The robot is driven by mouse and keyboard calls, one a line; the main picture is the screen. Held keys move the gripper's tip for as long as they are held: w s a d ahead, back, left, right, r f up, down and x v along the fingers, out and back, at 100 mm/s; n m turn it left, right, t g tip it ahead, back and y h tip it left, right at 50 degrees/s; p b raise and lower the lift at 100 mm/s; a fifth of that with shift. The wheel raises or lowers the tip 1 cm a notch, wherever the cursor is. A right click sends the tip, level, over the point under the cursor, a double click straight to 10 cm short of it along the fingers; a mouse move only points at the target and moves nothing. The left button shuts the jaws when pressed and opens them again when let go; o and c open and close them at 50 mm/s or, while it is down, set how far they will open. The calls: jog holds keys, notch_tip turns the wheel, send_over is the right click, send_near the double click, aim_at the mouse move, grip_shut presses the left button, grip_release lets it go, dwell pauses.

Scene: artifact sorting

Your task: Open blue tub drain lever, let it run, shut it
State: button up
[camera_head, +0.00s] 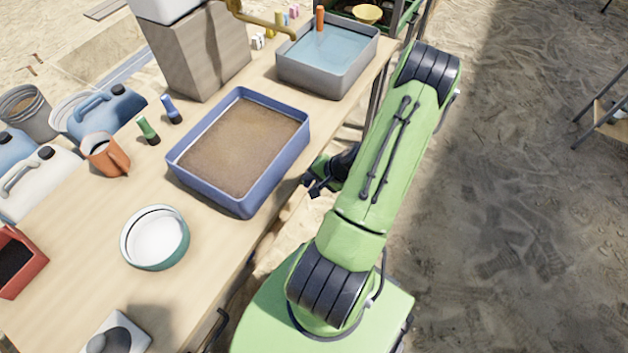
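The blue tub (210,194) stands on the wooden bench and holds murky brown water or sediment (240,145). I cannot make out its drain lever; the tub's side facing my arm is partly seen, and any lever there is too small or hidden behind my gripper. My gripper (313,185) is low beside the bench's right edge, just right of the tub and apart from its visible wall. Its dark fingers are small and partly hidden by my green arm, so their opening is unclear.
A grey tub (327,80) of clear water stands behind, under a brass tap (262,22). Open floor is at right.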

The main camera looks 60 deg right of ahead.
grip_shut()
